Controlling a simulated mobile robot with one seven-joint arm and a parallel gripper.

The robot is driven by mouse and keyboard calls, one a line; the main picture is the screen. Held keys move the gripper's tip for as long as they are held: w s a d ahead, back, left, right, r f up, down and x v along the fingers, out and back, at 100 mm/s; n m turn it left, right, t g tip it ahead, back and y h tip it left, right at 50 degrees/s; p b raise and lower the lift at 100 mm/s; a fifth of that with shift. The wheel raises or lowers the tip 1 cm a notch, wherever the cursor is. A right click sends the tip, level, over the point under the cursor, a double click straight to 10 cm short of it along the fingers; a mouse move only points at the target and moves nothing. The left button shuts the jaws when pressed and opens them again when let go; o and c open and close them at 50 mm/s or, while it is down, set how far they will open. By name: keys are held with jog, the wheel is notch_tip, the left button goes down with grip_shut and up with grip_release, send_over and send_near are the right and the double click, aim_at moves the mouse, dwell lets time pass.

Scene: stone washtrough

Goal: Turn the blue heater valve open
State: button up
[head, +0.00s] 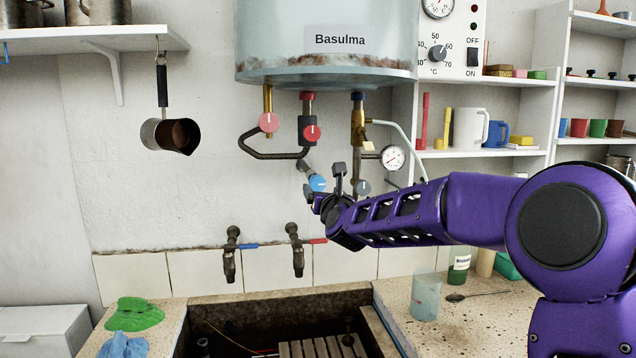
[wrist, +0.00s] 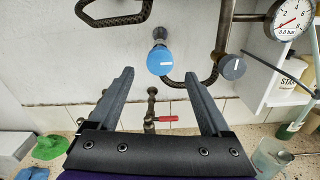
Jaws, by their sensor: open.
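The blue heater valve (head: 318,183) is a round blue knob with a pale line on its face, on a pipe below the white water heater (head: 330,40). In the wrist view the blue knob (wrist: 160,60) is just beyond and above the gap between my fingertips, and its pale line looks roughly level. My gripper (wrist: 158,75) is open and empty, its two dark fingers spread on either side of the knob's lower part, apart from it. In the head view my gripper (head: 325,185) is beside the knob and partly hidden by my own wrist.
A grey knob (wrist: 232,67) and a pressure gauge (wrist: 290,20) are close on the right. Two red knobs (head: 268,122) (head: 312,132) and a bent dark pipe (head: 265,155) are above left. Two taps (head: 230,262) (head: 296,258) stick out below, over the stone trough (head: 215,308).

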aim_at(318, 185)
jog(key=shift+p+x, duration=0.65)
jog(key=shift+x, duration=2.5)
jog(key=shift+f, duration=0.1)
grip_shut()
